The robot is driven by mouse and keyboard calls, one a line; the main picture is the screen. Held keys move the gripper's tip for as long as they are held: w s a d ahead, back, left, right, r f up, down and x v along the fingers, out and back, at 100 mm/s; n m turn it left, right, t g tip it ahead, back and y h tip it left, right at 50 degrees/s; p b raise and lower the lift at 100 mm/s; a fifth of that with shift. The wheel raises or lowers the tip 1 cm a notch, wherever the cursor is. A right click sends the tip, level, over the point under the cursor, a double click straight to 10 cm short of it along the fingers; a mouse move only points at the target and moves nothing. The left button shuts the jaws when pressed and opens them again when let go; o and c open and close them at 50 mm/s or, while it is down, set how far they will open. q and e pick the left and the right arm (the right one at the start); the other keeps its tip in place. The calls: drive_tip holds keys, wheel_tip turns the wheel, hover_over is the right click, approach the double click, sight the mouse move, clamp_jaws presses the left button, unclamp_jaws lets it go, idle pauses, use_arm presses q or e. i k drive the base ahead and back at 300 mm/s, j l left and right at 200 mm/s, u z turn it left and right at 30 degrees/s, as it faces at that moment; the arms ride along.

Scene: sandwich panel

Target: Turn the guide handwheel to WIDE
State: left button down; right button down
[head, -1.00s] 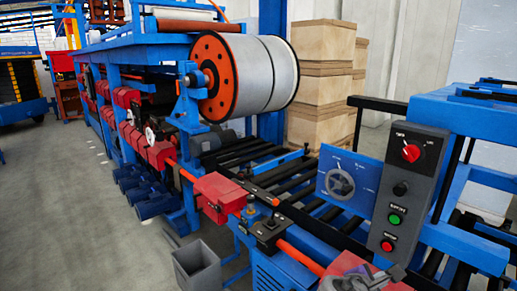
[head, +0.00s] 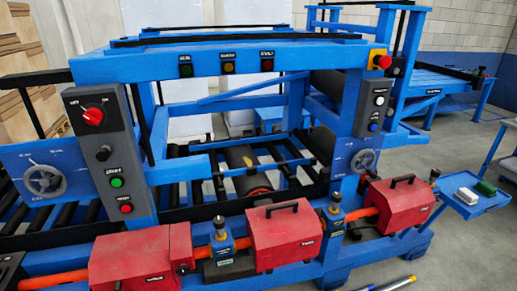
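A grey handwheel (head: 45,181) sits on a blue plate (head: 74,157) with small white markings at the left of the head view. A second grey handwheel (head: 363,161) is on the blue machine frame right of centre. The lettering around both wheels is too small to read, so I cannot tell which one is the guide handwheel or where either is set. Neither of my grippers shows in the head view.
A grey control box (head: 101,151) with a red rotary switch stands beside the left wheel. Red covers (head: 285,233) line the front rail. A blue side tray (head: 468,203) holds small blocks at right. Grey floor (head: 470,255) is open at lower right.

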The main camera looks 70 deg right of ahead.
sight(365, 163)
drive_tip(key=z, duration=2.95)
